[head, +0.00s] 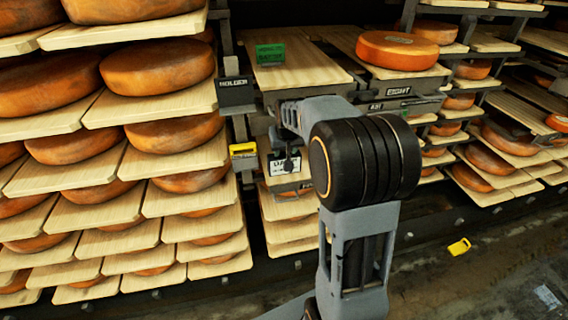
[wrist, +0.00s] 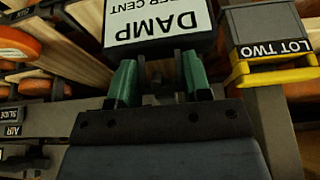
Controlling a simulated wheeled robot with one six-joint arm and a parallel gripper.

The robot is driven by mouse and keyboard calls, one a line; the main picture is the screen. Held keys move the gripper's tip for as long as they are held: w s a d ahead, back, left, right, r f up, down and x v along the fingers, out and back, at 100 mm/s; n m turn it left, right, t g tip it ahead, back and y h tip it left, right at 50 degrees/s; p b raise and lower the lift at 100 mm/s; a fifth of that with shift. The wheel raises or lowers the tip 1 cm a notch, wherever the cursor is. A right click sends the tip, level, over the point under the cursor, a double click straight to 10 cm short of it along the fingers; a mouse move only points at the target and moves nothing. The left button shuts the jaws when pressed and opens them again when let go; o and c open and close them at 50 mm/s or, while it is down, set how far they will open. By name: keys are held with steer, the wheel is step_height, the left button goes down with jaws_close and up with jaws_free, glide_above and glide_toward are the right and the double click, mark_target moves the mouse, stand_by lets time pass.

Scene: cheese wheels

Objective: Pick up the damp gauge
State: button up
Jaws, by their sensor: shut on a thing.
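The damp gauge (wrist: 157,22) is a dark box with a white face reading DAMP, upside down in the wrist view. My gripper (wrist: 158,70) has two green fingers closed on its near edge. In the head view my gripper (head: 287,158) is at the rack's front, partly hidden by my arm. A white-faced plate there (head: 284,166), seemingly the gauge, shows partly behind the gripper. I cannot tell whether the gauge touches anything else.
A grey and yellow LOT TWO block (wrist: 268,45) is close beside the gauge; its yellow part (head: 243,150) shows in the head view. Cheese shelves stand on both sides. A green block (head: 270,54) lies on an upper board. A yellow item (head: 459,246) lies on the floor.

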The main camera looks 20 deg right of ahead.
jaws_close()
steer(key=shift+r, duration=0.55)
steer(key=shift+s+r+b, duration=0.15)
steer(key=shift+r+b, duration=0.1)
steer(key=shift+b, duration=0.05)
steer(key=s+a+b, duration=0.1)
steer(key=s, duration=0.7)
steer(key=s+a+b, duration=0.2)
steer(key=s, duration=0.7)
steer(key=shift+s+a+b, duration=0.2)
steer(key=shift+a+b, duration=0.1)
